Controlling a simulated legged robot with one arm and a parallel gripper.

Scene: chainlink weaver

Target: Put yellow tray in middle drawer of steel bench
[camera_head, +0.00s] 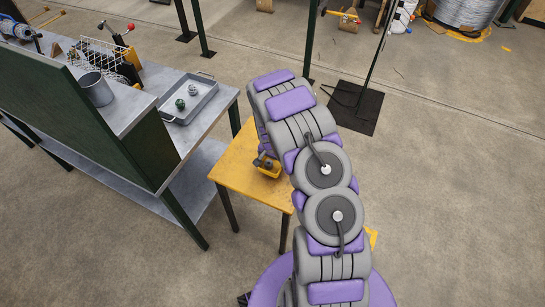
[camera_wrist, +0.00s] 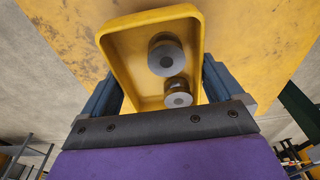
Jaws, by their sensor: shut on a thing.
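The yellow tray (camera_wrist: 128,58) fills the upper middle of the wrist view, with two grey round metal pieces (camera_wrist: 167,56) inside it. My gripper (camera_wrist: 162,90) has its dark blue fingers on both sides of the tray's near end and is shut on it. In the head view only a small part of the tray (camera_head: 272,172) shows below my gripper (camera_head: 264,160), over the yellow table; my arm hides the rest. A steel-topped bench (camera_head: 222,98) with a dark green panel stands at the left. I cannot make out a middle drawer in either view.
The worn yellow table (camera_head: 242,172) stands right of the bench. On the bench are a grey tray (camera_head: 206,104) with two small round items, a metal mug (camera_head: 96,90) and a wire rack (camera_head: 98,56). A dark stand base (camera_head: 352,112) is on the floor behind my arm. Concrete floor is open at right.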

